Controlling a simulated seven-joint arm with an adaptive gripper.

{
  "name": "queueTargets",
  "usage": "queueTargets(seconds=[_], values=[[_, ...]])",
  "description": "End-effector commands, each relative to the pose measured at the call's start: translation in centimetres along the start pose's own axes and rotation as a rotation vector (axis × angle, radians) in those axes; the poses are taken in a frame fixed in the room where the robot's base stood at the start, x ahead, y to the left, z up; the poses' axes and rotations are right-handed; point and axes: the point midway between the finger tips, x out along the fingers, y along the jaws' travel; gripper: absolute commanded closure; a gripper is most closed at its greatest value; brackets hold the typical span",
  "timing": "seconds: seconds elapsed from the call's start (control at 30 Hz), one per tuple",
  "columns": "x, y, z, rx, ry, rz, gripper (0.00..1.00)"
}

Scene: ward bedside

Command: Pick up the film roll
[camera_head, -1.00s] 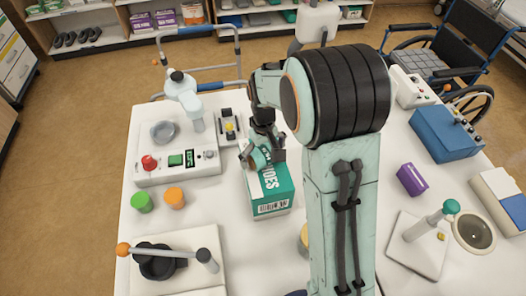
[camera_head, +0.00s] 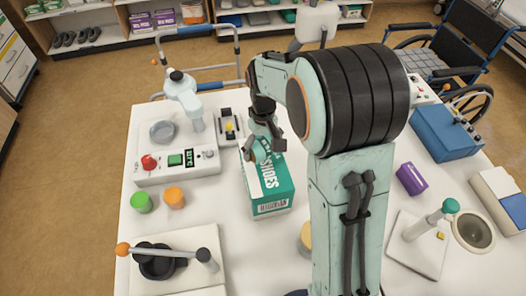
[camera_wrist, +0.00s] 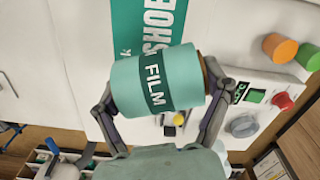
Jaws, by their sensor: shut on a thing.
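The film roll (camera_wrist: 158,80) is a teal cylinder with a dark band reading "FILM" and a brown end. In the wrist view it lies across between the two fingers of my gripper (camera_wrist: 160,92), which are shut on it from both ends. In the head view my gripper (camera_head: 263,146) is over the far end of the green and white shoe box (camera_head: 272,190); the roll is small and partly hidden there. The roll appears held above the table, but I cannot tell its exact clearance from the box.
A white device with a red knob (camera_head: 149,164) stands left of the box, with green (camera_head: 142,203) and orange (camera_head: 174,198) cylinders before it. A joystick base (camera_head: 170,262) is nearer. A purple cylinder (camera_head: 411,179) and blue box (camera_head: 447,134) stand right.

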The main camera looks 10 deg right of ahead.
Motion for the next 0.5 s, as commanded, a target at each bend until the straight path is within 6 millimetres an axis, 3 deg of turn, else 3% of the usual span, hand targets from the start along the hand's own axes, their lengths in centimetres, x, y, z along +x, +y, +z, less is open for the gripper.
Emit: queueTargets(seconds=[0.27, 0.5], values=[[-6.8, -1.9, 5.1, 0.000, 0.009, 0.003, 0.63], [-9.1, -4.0, 10.6, -0.001, 0.004, 0.001, 0.63]])
